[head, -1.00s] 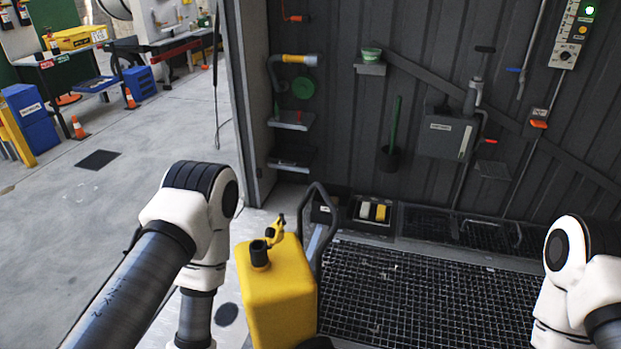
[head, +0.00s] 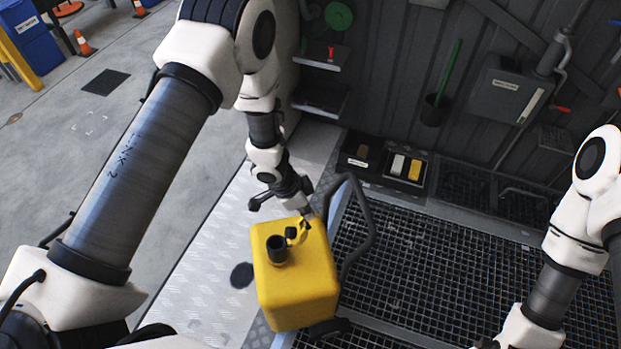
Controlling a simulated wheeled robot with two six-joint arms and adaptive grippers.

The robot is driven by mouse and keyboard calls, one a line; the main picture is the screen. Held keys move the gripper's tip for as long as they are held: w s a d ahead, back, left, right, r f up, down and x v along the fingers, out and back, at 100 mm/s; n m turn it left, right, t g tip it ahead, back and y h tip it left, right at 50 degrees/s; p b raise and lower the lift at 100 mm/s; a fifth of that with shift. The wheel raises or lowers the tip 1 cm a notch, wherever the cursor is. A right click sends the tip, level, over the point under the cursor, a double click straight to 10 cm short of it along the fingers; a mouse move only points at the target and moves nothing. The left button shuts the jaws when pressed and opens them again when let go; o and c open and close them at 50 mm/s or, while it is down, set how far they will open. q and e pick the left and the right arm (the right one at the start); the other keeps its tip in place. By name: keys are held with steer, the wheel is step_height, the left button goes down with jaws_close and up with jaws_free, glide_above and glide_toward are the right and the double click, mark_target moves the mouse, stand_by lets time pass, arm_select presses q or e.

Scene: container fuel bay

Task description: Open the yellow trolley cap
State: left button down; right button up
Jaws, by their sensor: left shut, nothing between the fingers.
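The yellow trolley (head: 297,290) stands upright at the lower middle of the head view, with a dark curved handle (head: 368,225) behind it to the right. On its top is a black filler neck (head: 277,250) with a dark mouth. The yellow cap (head: 299,232) stands raised beside the neck, on its far right side, and does not cover the mouth. My left gripper (head: 306,212) is shut and empty, reaching down just behind the cap. I cannot tell whether its fingertips touch the cap. My right arm shows at the right, but its gripper is out of view.
A dark floor grating (head: 430,265) lies right of the trolley, and a metal floor plate (head: 205,275) lies left. Small trays (head: 404,170) stand by the back wall. Shelves (head: 322,97) and a grey wall box (head: 507,97) are behind.

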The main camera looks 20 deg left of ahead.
arm_select(q)
step_height(320, 180, up, 4)
steer(key=w+p, duration=0.1)
steer(key=w, duration=0.2)
steer(key=p, duration=0.2)
glide_above(299, 230)
steer(key=w+d, duration=0.2)
step_height(299, 230, down, 9)
steer(key=shift+w+d+t, duration=0.2)
steer(key=shift+d+t, duration=0.1)
arm_select(e)
step_height(299, 230, up, 4)
steer(key=shift+s+f, duration=0.1)
steer(key=shift+f, duration=0.05)
steer(key=shift+d, duration=0.1)
steer(key=shift+f, duration=0.1)
